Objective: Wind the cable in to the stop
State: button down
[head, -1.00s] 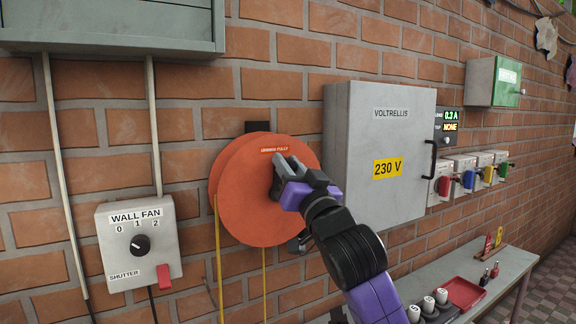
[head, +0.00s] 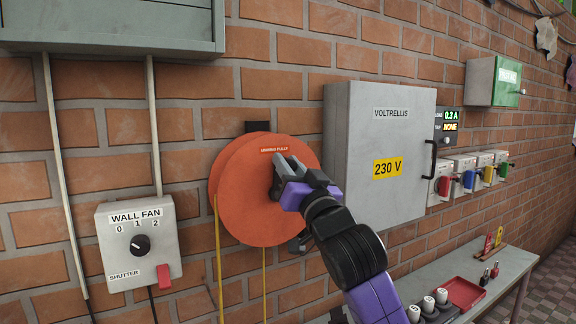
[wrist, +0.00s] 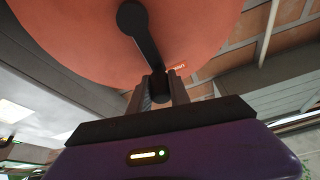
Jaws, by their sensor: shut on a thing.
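An orange cable reel (head: 240,200) is mounted on the brick wall, with a small label near its top edge. A yellow cable (head: 218,255) hangs down from its left side, and a second yellow strand hangs below it. In the wrist view the reel's face (wrist: 90,40) carries a dark crank arm (wrist: 142,38) running from the hub to a handle (wrist: 159,88). My gripper (head: 278,175) is at the right part of the reel's face. In the wrist view its fingers (wrist: 160,92) are shut around the crank handle. The cable's lower end is out of view.
A grey 230 V cabinet (head: 350,150) stands out from the wall just right of the reel and my arm. A wall fan switch box (head: 140,243) is at lower left. A bench (head: 500,270) with a red tray (head: 465,293) is at lower right.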

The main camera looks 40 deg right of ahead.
jog(key=shift+d+m, duration=0.1)
jog(key=shift+m, duration=0.2)
jog(key=m, duration=0.1)
jog(key=d+m+g+h+p, duration=0.1)
jog(key=m, duration=0.1)
jog(key=shift+s+d+f+h, duration=0.1)
jog(key=shift+s+d+h, duration=0.1)
jog(key=shift+h, duration=0.1)
jog(key=s+d+f+m+g+h+p, duration=0.15)
jog(key=d+f+m+g, duration=0.4)
jog(key=m, duration=0.85)
jog(key=shift+w+a+f+m+g+y+b, duration=0.1)
jog(key=shift+a+f+m+g+y+b, duration=0.55)
jog(key=shift+f+m, duration=0.95)
jog(key=shift+w+a+f+m+g+y+b, duration=0.15)
jog(key=shift+a+f+m+y+b, duration=0.2)
jog(key=shift+f+m+y, duration=1.2)
jog(key=shift+w+a+f+m+g+y+b, duration=0.15)
jog(key=shift+a+f+m+g+b, duration=0.4)
jog(key=shift+m, duration=1.8)
jog(key=shift+a+f+t, duration=0.1)
jog(key=shift+f+t, duration=0.15)
jog(key=shift+t, duration=0.05)
